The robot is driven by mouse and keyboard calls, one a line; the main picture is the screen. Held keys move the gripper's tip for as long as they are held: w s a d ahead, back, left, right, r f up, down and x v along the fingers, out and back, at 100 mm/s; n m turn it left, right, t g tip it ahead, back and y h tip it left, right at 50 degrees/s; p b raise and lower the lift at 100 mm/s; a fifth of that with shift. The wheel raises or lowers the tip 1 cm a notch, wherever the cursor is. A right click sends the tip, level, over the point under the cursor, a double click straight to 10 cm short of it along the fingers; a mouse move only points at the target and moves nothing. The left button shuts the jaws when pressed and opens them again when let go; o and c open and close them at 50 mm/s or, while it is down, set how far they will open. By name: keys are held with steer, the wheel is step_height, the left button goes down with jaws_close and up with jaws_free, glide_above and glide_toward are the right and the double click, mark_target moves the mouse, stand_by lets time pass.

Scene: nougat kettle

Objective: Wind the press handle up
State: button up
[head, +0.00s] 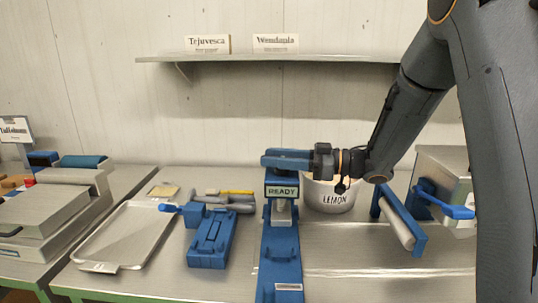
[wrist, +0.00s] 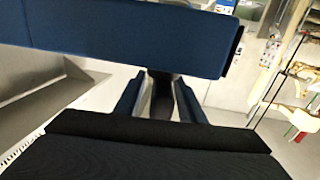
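The press (head: 280,250) is blue and stands at the middle of the bench in the head view, with a READY sign (head: 283,191) on its head. A blue bar (head: 285,158) lies roughly level at the top of the press, and seems to be the handle. My gripper (head: 312,161) is at the bar's right end. In the wrist view a broad blue bar (wrist: 120,38) crosses in front of my gripper (wrist: 161,98). A dark piece shows between the two blue fingers. I cannot tell whether they are closed on it.
A metal tray (head: 125,236) and a blue device (head: 211,238) are to the left. A blue-framed roller (head: 400,222) and a metal box (head: 443,165) are to the right. A shelf (head: 270,59) hangs above.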

steer(key=shift+w+a, duration=0.15)
steer(key=shift+a, duration=0.75)
jaws_close()
steer(key=shift+n+g, duration=0.4)
steer(key=shift+g, duration=0.3)
steer(key=n+g, duration=0.2)
steer(key=s+n+g+b, duration=0.1)
steer(key=g, duration=0.2)
steer(key=shift+f+n+g, duration=0.15)
steer(key=shift+n+g, duration=0.15)
steer(key=shift+n, duration=0.1)
steer(key=shift+s+d+n+g+h+b, duration=0.1)
steer(key=shift+s+n+g+h+b, duration=0.1)
steer(key=shift+n+g, duration=0.3)
steer(key=shift+s+n+g+h+b, duration=0.15)
steer(key=shift+n+g+h+b, duration=0.05)
steer(key=shift+g, duration=0.5)
steer(key=g+p, duration=0.1)
steer(key=n+p, duration=0.1)
steer(key=g+h+p, duration=0.1)
steer(key=shift+s+d+r+n+g, duration=0.15)
steer(key=shift+s+r+n+g, duration=0.15)
steer(key=shift+n, duration=0.1)
steer(key=shift+s+f+n+g+h+p, duration=0.15)
steer(key=shift+n+g+h+p, duration=0.4)
steer(key=shift+p, duration=1.25)
